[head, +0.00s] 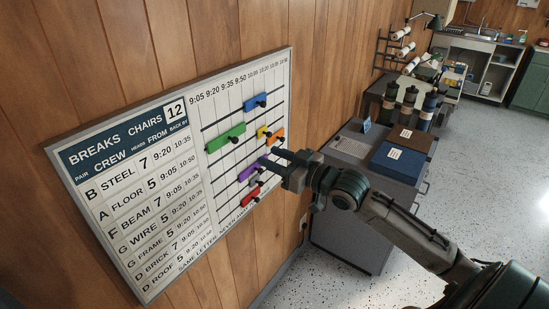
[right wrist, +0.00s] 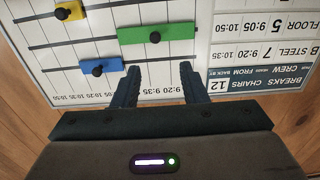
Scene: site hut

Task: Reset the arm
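My right gripper (head: 269,159) is in front of the wall board, its fingers pointing toward it, beside the purple strip in the head view. In the right wrist view the two fingers (right wrist: 157,76) stand apart with nothing between them. The white break board (head: 128,172) hangs on the wood wall and appears upside down in the right wrist view. My left gripper is in neither view.
The board carries blue (head: 256,101), green (head: 226,137), yellow (head: 262,132), orange (head: 277,132), purple (head: 244,173) and red (head: 251,189) strips with black knobs. A grey cabinet (head: 343,232) with a blue box (head: 397,162) stands behind my right arm. Speckled floor is open at right.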

